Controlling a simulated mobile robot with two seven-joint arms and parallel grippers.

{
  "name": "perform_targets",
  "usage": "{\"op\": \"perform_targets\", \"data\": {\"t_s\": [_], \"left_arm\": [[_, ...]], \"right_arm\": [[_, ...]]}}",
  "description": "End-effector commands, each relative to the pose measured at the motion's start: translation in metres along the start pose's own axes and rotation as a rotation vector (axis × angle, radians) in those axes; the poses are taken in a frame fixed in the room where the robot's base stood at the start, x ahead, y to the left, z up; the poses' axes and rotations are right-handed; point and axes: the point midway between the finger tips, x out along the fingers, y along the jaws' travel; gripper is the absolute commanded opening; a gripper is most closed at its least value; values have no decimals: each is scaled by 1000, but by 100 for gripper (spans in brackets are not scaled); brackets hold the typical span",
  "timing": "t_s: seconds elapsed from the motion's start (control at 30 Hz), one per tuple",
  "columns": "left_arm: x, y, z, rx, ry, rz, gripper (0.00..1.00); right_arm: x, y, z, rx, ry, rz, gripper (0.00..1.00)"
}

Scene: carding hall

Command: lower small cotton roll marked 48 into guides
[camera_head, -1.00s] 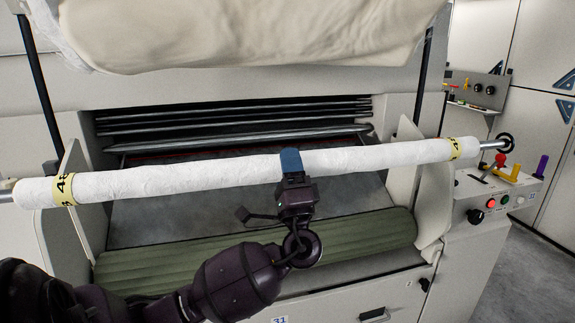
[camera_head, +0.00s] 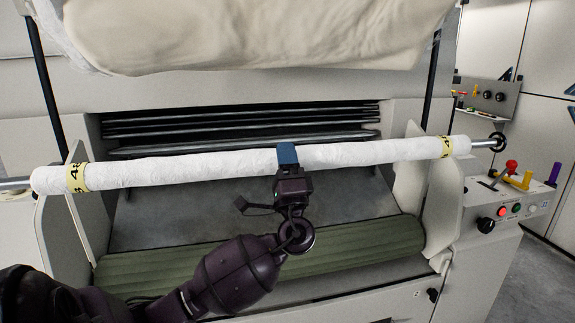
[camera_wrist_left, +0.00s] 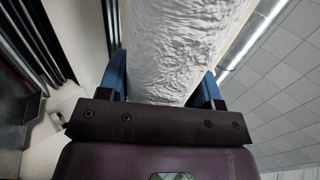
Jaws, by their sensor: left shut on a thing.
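The small cotton roll (camera_head: 210,166) is a long white cylinder on a metal rod, with a yellow band marked 48 (camera_head: 77,177) near its left end and another yellow band near its right end. My left gripper (camera_head: 287,155) is shut around the roll near its middle. In the left wrist view the roll (camera_wrist_left: 170,45) lies between the two blue fingers. The roll spans the machine in front of the pale left guide plate (camera_head: 72,215) and right guide plate (camera_head: 443,200). I cannot tell whether it touches them. My right gripper is not in view.
A green fluted roller (camera_head: 350,243) lies below the held roll. A large cream cotton mass (camera_head: 250,35) hangs above. A control panel with buttons and levers (camera_head: 505,205) stands at the right, close to the rod's black ring end (camera_head: 498,141).

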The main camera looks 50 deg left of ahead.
Motion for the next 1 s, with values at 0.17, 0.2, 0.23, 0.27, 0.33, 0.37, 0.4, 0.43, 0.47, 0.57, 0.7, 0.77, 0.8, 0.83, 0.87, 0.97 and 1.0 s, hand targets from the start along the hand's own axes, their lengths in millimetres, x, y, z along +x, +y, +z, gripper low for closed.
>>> {"op": "perform_targets", "data": {"t_s": [0.17, 0.2, 0.23, 0.27, 0.33, 0.37, 0.4, 0.43, 0.47, 0.57, 0.7, 0.77, 0.8, 0.83, 0.87, 0.97, 1.0], "left_arm": [[10, 8, 0, 0, -2, -4, 0], [11, 10, 0, 0, -2, -4, 0], [13, 12, 0, 0, -1, -4, 0], [14, 13, 0, 0, -1, -4, 0], [17, 16, 0, 0, -2, -3, 0], [19, 18, 0, 0, -2, -3, 0], [21, 20, 0, 0, -3, -3, 0], [22, 22, 0, -1, -2, -3, 0], [24, 23, 0, -1, -2, -4, 0], [28, 28, 0, -1, -1, -5, 0], [35, 35, 0, 1, -2, -4, 0], [38, 38, 0, 1, -2, -4, 0], [40, 40, 0, 0, -2, -4, 0], [41, 41, 0, -1, -2, -4, 0], [42, 42, 0, -1, -2, -4, 0], [47, 48, 0, -1, -2, -4, 0], [49, 50, 0, 0, -2, -4, 0]], "right_arm": [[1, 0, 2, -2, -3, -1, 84], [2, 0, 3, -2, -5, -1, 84], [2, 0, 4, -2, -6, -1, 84], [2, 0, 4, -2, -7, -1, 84], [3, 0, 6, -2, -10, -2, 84], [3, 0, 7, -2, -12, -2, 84], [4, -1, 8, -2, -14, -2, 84], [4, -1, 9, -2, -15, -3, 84], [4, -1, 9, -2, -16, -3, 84], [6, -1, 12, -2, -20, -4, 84], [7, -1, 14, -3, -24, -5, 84], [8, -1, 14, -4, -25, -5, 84], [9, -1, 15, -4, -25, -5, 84], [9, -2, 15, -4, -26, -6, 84], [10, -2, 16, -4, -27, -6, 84], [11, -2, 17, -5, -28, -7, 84], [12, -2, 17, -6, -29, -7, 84]]}}
